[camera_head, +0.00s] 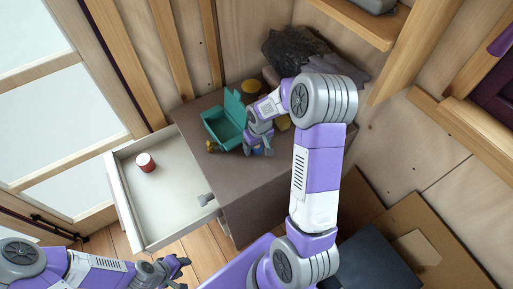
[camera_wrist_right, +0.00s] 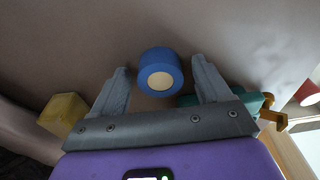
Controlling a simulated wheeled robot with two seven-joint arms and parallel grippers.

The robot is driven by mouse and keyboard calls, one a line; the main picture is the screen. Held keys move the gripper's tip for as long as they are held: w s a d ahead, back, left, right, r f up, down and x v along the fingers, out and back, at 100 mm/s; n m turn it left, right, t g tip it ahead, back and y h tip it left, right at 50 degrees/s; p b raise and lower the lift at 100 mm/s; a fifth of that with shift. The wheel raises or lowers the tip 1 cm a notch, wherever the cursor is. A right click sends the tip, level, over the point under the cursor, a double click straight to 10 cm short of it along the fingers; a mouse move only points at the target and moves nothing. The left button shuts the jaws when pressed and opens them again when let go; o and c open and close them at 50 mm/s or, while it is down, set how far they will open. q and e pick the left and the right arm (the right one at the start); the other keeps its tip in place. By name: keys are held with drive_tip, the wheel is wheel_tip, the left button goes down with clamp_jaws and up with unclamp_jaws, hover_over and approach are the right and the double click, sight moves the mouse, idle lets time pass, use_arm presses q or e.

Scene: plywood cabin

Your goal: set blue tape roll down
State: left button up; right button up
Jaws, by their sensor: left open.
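The blue tape roll (camera_wrist_right: 160,68) sits on the brown top surface in the right wrist view, its pale round core facing the camera. My right gripper (camera_wrist_right: 161,80) has its two fingers spread on either side of the roll, with a visible gap at each side. In the head view my right gripper (camera_head: 257,146) is over the brown cabinet top (camera_head: 262,187), just right of a teal box, and mostly hides the roll. My left gripper (camera_head: 178,269) is open and empty at the bottom, in front of the open drawer.
A teal box (camera_head: 222,126) with its lid up stands on the cabinet. A yellow block (camera_wrist_right: 63,114) is beside the right gripper. The open white drawer (camera_head: 158,215) holds a red can-like item (camera_head: 145,162). Dark rock-like lumps (camera_head: 292,48) lie at the back.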

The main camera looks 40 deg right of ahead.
drive_tip(key=c, duration=1.2)
